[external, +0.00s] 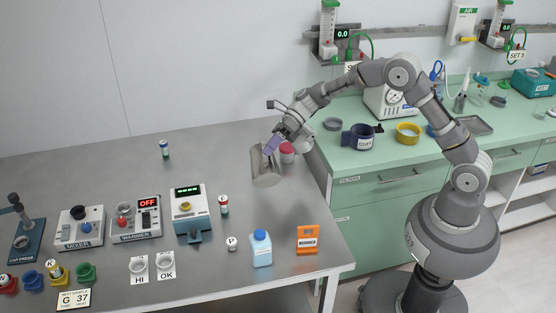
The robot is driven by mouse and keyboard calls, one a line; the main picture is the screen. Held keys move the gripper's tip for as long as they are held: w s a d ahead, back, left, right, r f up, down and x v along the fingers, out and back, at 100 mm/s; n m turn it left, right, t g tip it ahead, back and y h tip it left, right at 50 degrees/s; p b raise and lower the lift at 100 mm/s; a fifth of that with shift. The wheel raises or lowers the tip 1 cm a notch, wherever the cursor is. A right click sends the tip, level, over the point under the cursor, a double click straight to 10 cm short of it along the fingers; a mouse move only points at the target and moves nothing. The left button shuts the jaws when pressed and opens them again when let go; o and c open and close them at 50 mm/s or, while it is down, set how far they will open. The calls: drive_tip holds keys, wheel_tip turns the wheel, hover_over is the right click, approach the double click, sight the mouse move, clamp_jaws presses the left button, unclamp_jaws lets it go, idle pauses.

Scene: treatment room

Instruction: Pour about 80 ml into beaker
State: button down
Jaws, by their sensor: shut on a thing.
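I cannot tell whether either one is the beaker. Both are well to the left of and in front of my gripper.
A red-topped container (287,150) is right behind the jug. Mixer (80,230), warmer (135,222) and a display device (190,213) line the left. The table's back middle is mostly clear.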

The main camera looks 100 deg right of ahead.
sight(272, 168)
drive_tip(key=shift+d+r+p, duration=0.4)
drive_tip(key=shift+p, duration=0.1)
drive_tip(key=shift+d+r+m+t+y+p, duration=0.15)
drive_tip(key=shift+d+r+m+y+p, duration=0.15)
drive_tip(key=shift+d+p, duration=0.45)
drive_tip(key=shift+d+r+m+t+y+p, duration=0.1)
drive_tip(key=shift+d+m+t+y+p, duration=0.2)
drive_tip(key=shift+p, duration=0.75)
drive_tip(key=shift+r+p, duration=0.1)
drive_tip(key=shift+p, duration=0.55)
drive_tip(key=shift+s+d+r+y+p, duration=0.1)
drive_tip(key=shift+d+r+y+p, duration=0.15)
drive_tip(key=shift+y+p, duration=0.35)
idle(0.4)
drive_tip(key=shift+f, duration=0.1)
